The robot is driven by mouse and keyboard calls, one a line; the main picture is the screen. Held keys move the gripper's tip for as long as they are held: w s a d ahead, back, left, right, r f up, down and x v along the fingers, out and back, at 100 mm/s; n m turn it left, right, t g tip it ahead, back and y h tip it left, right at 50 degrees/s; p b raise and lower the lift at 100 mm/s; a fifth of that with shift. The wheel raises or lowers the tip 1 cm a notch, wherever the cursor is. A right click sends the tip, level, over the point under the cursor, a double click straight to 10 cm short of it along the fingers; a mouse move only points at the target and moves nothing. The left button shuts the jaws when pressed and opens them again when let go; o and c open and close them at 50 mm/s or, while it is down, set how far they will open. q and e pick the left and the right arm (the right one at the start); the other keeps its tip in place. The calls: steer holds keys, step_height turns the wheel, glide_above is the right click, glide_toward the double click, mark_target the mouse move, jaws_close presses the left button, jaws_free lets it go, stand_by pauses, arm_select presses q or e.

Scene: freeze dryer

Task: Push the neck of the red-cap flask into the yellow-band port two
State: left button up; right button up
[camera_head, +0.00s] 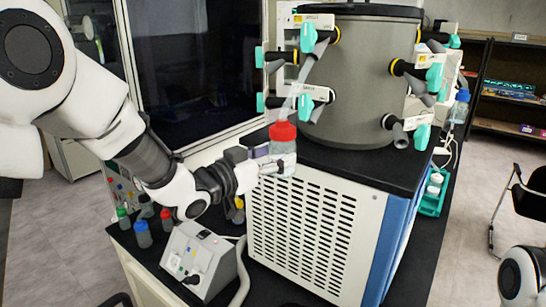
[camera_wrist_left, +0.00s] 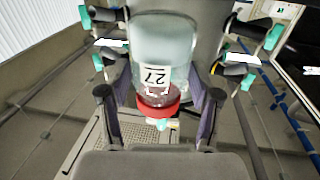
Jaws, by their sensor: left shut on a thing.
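In the left wrist view the flask (camera_wrist_left: 165,50) carries a label reading 27, between the fingers of the left gripper (camera_wrist_left: 158,112). Whether the neck tip touches the port cannot be told. Several ports have yellow bands; I cannot read which is port two. My right gripper is out of view.
The grey drum (camera_head: 365,80) stands on the white cabinet (camera_head: 305,235), with teal-levered ports around it. A grey control box (camera_head: 200,260) and small capped bottles (camera_head: 143,234) stand at the lower left. A teal rack (camera_head: 433,195) is at the right.

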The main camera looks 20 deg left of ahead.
mark_target(272, 146)
arm_select(q)
steer(key=shift+w+d+r+p, duration=0.2)
steer(key=shift+w+r+p, duration=0.3)
steer(key=shift+r, duration=0.1)
steer(key=shift+w+d+r+p, duration=0.15)
steer(key=shift+w+r+p, duration=0.25)
steer(key=shift+r, duration=0.2)
jaws_close()
stand_by(0.6)
steer(key=o, duration=1.7)
jaws_free()
steer(key=shift+w+f, duration=0.1)
steer(key=shift+o, duration=0.2)
steer(key=shift+d, duration=0.1)
steer(key=shift+f, duration=0.1)
